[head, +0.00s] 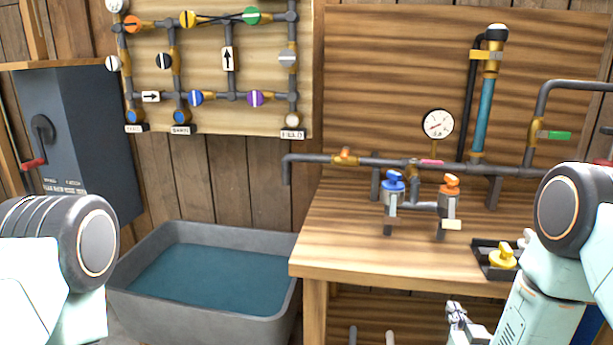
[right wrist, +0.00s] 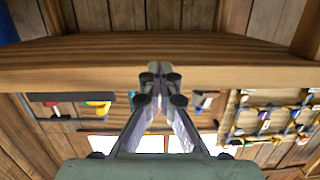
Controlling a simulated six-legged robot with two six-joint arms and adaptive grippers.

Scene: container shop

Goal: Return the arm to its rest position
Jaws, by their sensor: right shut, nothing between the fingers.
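My right arm (head: 545,270) comes in at the right of the head view, its joint in front of the bench's right part. My right gripper (head: 457,318) is low, in front of the bench's front edge and below its top. In the right wrist view its fingers (right wrist: 158,78) are together with nothing between them, in front of a wooden edge. My left arm (head: 60,245) shows only its upper part at the left; its gripper is out of view.
The wooden bench (head: 345,240) carries a blue-handled valve (head: 393,184), an orange-handled valve (head: 450,190) and a black tray (head: 485,262) with a yellow knob. A grey basin of water (head: 205,305) stands left of the bench. A pipe board (head: 210,80) hangs behind.

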